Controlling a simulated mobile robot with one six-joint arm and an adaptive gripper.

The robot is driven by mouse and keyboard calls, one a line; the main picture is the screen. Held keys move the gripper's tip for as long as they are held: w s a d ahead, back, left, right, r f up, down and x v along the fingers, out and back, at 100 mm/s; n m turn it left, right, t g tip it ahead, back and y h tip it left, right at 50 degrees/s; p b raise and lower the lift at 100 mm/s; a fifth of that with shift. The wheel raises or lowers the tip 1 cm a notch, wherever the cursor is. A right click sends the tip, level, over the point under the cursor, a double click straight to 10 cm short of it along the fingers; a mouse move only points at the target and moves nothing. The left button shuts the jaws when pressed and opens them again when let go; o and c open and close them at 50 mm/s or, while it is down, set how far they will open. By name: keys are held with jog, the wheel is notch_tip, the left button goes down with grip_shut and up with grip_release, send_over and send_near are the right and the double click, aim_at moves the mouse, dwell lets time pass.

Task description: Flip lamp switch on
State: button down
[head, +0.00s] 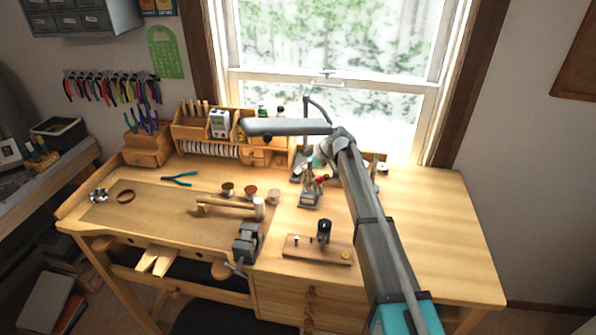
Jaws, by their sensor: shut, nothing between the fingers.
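The desk lamp has a long grey head (285,127) that lies level above the back of the workbench, with a dark curved neck (322,108) behind it. Its switch cannot be clearly made out, and its lower part is partly hidden by my arm. My gripper (313,164) is small in the head view, below the right end of the lamp head and pointing down and left. Its fingers are closed with nothing visible between them. I cannot tell whether it touches the lamp.
A small metal stand tool with a red part (309,194) stands just below my gripper. A wooden organizer (200,130) is at the back left. A vise (246,243) and a wooden board with a dark post (318,250) are in front. The bench's right side (440,220) is clear.

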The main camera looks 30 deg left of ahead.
jog(key=shift+w+a+r, duration=0.1)
jog(key=shift+w+a, duration=0.05)
jog(key=shift+w, duration=0.15)
dwell(0.4)
jog(key=p+v, duration=0.3)
jog(key=v, duration=0.2)
jog(key=s+p+v, duration=0.1)
jog(key=p+v, duration=0.1)
jog(key=shift+w+d+r+p, duration=0.1)
jog(key=shift+d+r+p, duration=0.2)
jog(key=shift+d+p, duration=0.1)
jog(key=shift+p+v, duration=0.65)
jog(key=shift+v, duration=0.5)
jog(key=shift+d+f, duration=0.1)
